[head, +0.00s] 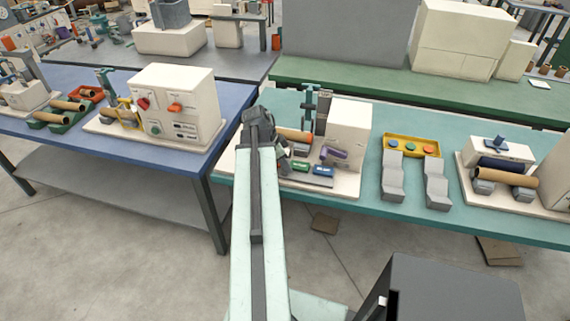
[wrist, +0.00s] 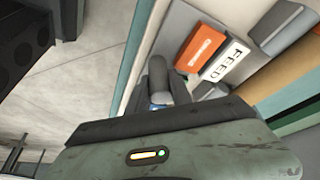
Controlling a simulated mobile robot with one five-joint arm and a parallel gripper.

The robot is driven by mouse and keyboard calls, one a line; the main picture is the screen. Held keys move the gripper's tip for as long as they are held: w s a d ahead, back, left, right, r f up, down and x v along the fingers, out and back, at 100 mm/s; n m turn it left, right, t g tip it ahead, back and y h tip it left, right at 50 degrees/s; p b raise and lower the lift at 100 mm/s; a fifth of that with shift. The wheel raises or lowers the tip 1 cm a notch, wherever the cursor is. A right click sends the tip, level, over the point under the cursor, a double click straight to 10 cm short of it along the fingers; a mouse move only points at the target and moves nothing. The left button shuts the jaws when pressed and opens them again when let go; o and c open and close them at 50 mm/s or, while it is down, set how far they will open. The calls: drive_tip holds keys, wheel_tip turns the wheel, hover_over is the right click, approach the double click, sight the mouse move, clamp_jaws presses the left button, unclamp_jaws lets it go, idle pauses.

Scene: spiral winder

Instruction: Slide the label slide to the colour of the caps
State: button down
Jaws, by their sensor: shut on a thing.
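My gripper shows at the bottom of the wrist view, and its dark grey fingers (wrist: 160,82) are closed beside the machine's base. A small part with a blue patch (wrist: 157,99) shows between them. Most of it is hidden, and I cannot tell whether it is the label slide. An orange block (wrist: 201,48) and a white FEED plate (wrist: 226,60) lie just right of the fingers. In the head view my arm covers the gripper, left of a green block (head: 300,167), a blue block (head: 323,171) and a purple piece (head: 334,153).
A yellow tray (head: 388,141) holds the caps on the teal table (head: 375,193). Grey stepped blocks (head: 392,181) stand in front of it. A cream machine box (head: 347,128) rises behind the coloured pieces. A second winder with a brown tube (head: 507,177) stands at the right.

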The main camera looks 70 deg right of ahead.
drive_tip(key=shift+s, duration=0.15)
drive_tip(key=c, duration=1.1)
unclamp_jaws()
drive_tip(key=shift+s, duration=0.15)
drive_tip(key=shift+c, duration=0.2)
drive_tip(key=p+v, duration=0.7)
drive_tip(key=shift+r, duration=0.35)
drive_tip(key=shift+w+a, duration=0.1)
drive_tip(key=shift+w, duration=0.2)
